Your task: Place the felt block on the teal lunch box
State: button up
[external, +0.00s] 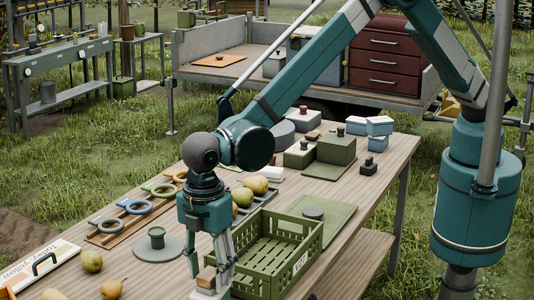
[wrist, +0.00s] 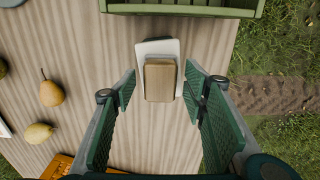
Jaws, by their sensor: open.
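A tan block (wrist: 160,80), which looks like the felt block, lies on a white flat piece (wrist: 158,48) on the wooden table. It also shows at the near end of the table in the external view (external: 206,275), partly hidden by a finger. My gripper (wrist: 160,90) is open and points down, with its green fingers on either side of the block. I cannot tell how far above it the fingertips are. No box is clearly teal; small pale-blue boxes (external: 379,126) stand at the table's far end.
A green slatted crate (external: 262,262) stands close beside the block. Pears (external: 112,288), ring-handled tools (external: 135,205) and a grey disc (external: 158,250) lie to the left. Olive boxes (external: 336,148) stand farther back. The table edge is right of the block in the wrist view.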

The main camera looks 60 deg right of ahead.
aim_at(209, 272)
notch_tip(209, 272, up, 12)
jog(key=shift+f, duration=0.15)
dwell(0.4)
dwell(0.5)
dwell(0.4)
